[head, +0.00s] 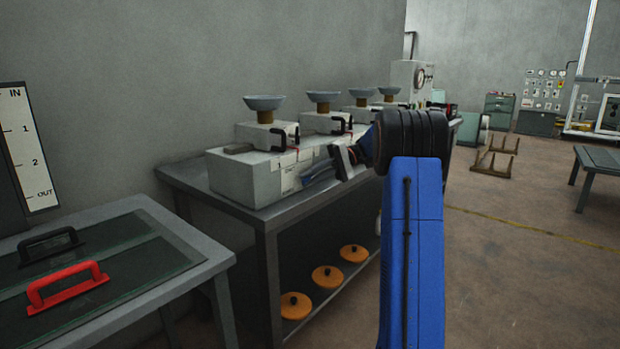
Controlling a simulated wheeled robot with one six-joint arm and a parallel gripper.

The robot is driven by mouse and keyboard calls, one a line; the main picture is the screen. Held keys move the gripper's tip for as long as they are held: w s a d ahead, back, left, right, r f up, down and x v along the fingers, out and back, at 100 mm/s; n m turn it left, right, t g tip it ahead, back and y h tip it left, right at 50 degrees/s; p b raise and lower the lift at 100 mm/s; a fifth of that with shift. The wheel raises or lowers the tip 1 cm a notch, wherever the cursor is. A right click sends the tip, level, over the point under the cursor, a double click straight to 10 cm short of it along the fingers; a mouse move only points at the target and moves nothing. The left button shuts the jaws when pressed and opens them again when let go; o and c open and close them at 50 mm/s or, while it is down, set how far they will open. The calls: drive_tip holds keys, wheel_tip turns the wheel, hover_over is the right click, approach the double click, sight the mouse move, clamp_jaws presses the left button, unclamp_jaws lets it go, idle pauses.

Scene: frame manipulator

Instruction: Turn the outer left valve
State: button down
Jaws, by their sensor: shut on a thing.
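Several matching units stand in a row on a long grey box (245,180) on the workbench. Each has a shallow grey dish on a brass-coloured neck. The leftmost unit (255,132) has its dish (264,103) level on top and a black curved handle (285,135) at its right side. I cannot tell for certain which part is the outer left valve. My gripper (318,174) reaches leftward to the front face of the box, below and right of the leftmost unit. It is shut on a small part there, which the jaws mostly hide. My wrist covers part of the row's right side.
A nearer table (205,262) at left carries a red handle (65,288) and a black handle (48,245). Orange round items (327,276) lie on the workbench's lower shelf. The floor (530,270) to the right is mostly open, with a low table (598,160) at the edge.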

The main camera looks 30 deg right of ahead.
drive_tip(key=shift+f+m+y, duration=0.1)
drive_tip(key=shift+m+y, duration=0.2)
drive_tip(key=shift+y, duration=0.4)
drive_tip(key=c, duration=1.7)
unclamp_jaws()
drive_tip(key=shift+c, duration=0.2)
drive_tip(key=shift+d, duration=0.1)
